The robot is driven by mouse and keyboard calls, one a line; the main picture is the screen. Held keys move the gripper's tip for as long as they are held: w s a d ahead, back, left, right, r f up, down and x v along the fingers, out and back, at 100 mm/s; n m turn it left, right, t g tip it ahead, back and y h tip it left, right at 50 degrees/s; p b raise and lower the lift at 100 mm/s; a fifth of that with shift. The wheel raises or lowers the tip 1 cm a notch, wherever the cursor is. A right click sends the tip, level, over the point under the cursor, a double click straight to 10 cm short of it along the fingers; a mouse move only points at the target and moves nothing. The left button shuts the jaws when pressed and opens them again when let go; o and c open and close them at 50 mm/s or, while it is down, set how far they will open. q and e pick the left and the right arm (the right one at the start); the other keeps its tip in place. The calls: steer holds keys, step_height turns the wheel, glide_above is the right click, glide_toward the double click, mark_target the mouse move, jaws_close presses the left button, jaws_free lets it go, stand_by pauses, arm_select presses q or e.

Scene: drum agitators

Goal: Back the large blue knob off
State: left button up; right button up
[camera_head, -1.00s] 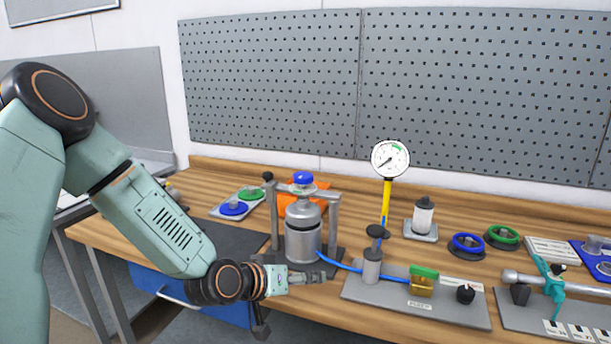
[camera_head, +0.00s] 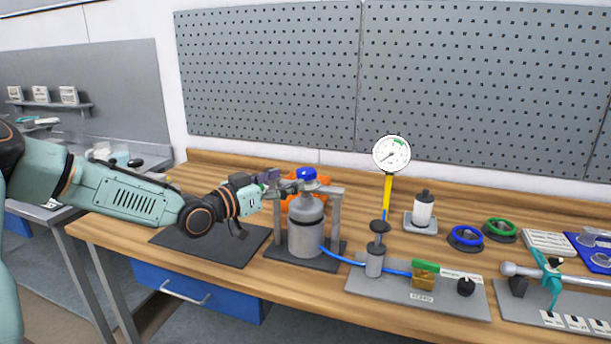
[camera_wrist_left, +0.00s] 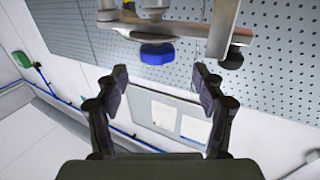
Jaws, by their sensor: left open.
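The large blue knob (camera_head: 306,174) sits on top of the clamp frame (camera_head: 335,215) over the grey metal vessel (camera_head: 305,235). It also shows in the left wrist view (camera_wrist_left: 157,53), just beyond my fingertips and roughly between their lines. My left gripper (camera_head: 284,186) is beside the knob on its left, at nearly its height. In the left wrist view my left gripper (camera_wrist_left: 162,75) has its fingers apart with nothing between them. Whether a finger touches the knob I cannot tell. My right gripper is not in view.
A blue hose runs from the vessel to a plate (camera_head: 440,303) with a hand pump (camera_head: 376,255). A dial gauge (camera_head: 392,154) stands behind on a yellow stem. An orange thing (camera_head: 324,186) lies behind the clamp. A dark mat (camera_head: 215,247) lies clear to the left.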

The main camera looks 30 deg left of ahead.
mark_target(298, 176)
arm_select(q)
steer(key=shift+w+d+f+b, duration=0.1)
steer(key=shift+w+d+b, duration=0.2)
steer(key=shift+w, duration=0.2)
steer(key=shift+w+d+b, duration=0.2)
steer(key=shift+w+b, duration=0.05)
steer(key=shift+w, duration=0.25)
steer(key=shift+b+x, duration=0.45)
steer(key=shift+x, duration=2)
steer(key=shift+a, duration=0.1)
steer(key=c, duration=1.2)
